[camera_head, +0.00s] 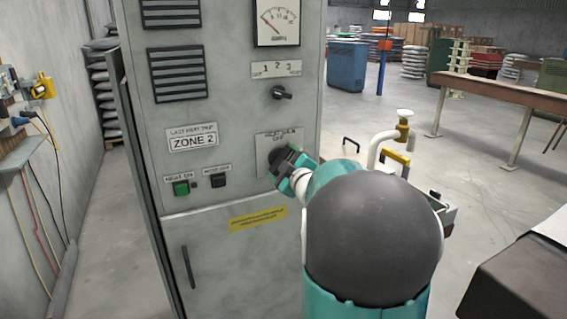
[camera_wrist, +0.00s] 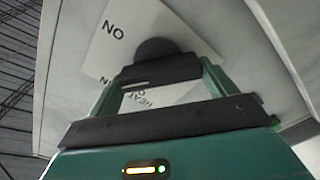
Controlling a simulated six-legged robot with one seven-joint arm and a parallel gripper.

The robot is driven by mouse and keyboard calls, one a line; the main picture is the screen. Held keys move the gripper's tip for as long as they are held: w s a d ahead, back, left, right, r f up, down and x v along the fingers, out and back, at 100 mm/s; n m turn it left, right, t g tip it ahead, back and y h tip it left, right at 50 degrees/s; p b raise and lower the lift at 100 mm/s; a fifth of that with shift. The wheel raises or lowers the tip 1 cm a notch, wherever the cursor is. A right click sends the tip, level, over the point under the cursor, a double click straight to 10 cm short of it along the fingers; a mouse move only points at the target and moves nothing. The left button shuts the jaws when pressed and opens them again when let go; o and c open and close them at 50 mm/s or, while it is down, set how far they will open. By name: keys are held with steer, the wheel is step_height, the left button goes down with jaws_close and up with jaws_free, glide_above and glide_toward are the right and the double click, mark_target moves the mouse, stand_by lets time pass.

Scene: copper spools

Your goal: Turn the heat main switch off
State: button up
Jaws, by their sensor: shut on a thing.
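The heat main switch is a dark round knob (camera_head: 274,155) on a pale labelled plate (camera_head: 291,141) at the right of the grey cabinet's front. In the wrist view the knob (camera_wrist: 155,46) shows just past the dark fingertips, and the plate (camera_wrist: 118,33) bears the words "ON" and "HEAT", partly covered. My teal and black gripper (camera_head: 287,164) is at the knob and shut on it. In the wrist view my gripper (camera_wrist: 160,70) hides most of the knob, so its pointing direction cannot be told.
The grey cabinet (camera_head: 232,100) also carries a 1-2-3 selector knob (camera_head: 281,93), a gauge (camera_head: 278,22), a green button (camera_head: 181,188) and a black button (camera_head: 218,181). A wall is close on the left. Open floor and a brown bench (camera_head: 500,92) lie to the right.

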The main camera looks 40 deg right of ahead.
steer(key=n, duration=0.4)
steer(key=shift+w+a+n, duration=0.1)
steer(key=shift+n, duration=0.2)
steer(key=shift+f+n, duration=0.1)
steer(key=shift+n, duration=1.5)
steer(key=o, duration=0.9)
steer(key=shift+a, duration=0.1)
steer(key=shift+c, duration=0.2)
steer(key=v, duration=1.4)
